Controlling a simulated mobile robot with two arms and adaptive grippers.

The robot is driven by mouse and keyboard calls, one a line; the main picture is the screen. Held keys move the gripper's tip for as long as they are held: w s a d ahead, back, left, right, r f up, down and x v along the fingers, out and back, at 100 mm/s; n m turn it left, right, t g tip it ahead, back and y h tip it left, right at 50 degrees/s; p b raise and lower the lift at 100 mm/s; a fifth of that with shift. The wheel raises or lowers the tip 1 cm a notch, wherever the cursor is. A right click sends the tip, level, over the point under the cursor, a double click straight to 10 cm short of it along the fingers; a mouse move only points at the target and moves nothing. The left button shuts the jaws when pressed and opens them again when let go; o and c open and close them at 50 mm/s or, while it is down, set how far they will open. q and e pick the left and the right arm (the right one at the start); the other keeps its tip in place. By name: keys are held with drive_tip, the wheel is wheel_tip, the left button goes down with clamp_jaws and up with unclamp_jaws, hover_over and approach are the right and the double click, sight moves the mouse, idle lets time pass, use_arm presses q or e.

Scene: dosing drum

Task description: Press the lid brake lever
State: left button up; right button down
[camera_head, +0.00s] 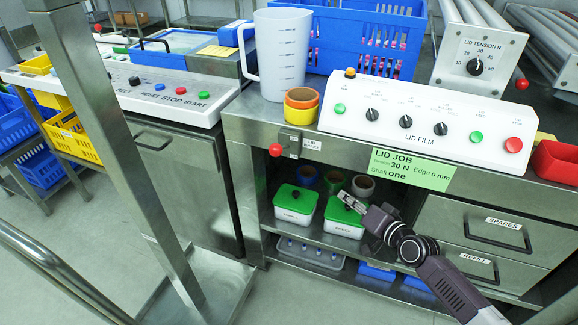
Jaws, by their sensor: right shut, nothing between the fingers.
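The lid brake lever (276,150) has a red ball knob and sits on the front of the steel bench, left of the white label (312,145) that seems to read LID BRAKE. My right gripper (346,199) is shut and empty. It appears below and to the right of the lever in the picture, clear of it, in front of the open shelf. It covers part of a white tub with a green lid (343,221). My left gripper is not in view.
The LID FILM panel (425,137) with buttons and knobs lies on the steel bench (247,118). A green job card (411,169) hangs from its front. Drawers (500,224) are at right.

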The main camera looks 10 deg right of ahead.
sight(281, 149)
use_arm(q)
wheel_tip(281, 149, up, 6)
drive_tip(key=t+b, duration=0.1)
drive_tip(key=b, duration=0.8)
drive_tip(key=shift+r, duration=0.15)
use_arm(e)
drive_tip(key=s+a+r+t+y, duration=0.1)
drive_tip(key=a+r+y, duration=0.2)
drive_tip(key=r, duration=0.6)
drive_tip(key=s+a+r+t+y, duration=0.1)
drive_tip(key=a+r+y, duration=0.3)
drive_tip(key=r, duration=0.6)
drive_tip(key=shift+s+a, duration=0.25)
drive_tip(key=shift+a, duration=0.35)
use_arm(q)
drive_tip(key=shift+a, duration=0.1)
use_arm(e)
drive_tip(key=p+x, duration=0.4)
drive_tip(key=x, duration=0.6)
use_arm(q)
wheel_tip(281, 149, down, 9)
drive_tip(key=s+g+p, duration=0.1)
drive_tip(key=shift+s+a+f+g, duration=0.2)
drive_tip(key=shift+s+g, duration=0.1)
use_arm(e)
drive_tip(key=s, duration=0.1)
drive_tip(key=s+a+f, duration=0.1)
drive_tip(key=s+a, duration=0.1)
drive_tip(key=shift+a+f, duration=0.1)
drive_tip(key=shift+f, duration=0.2)
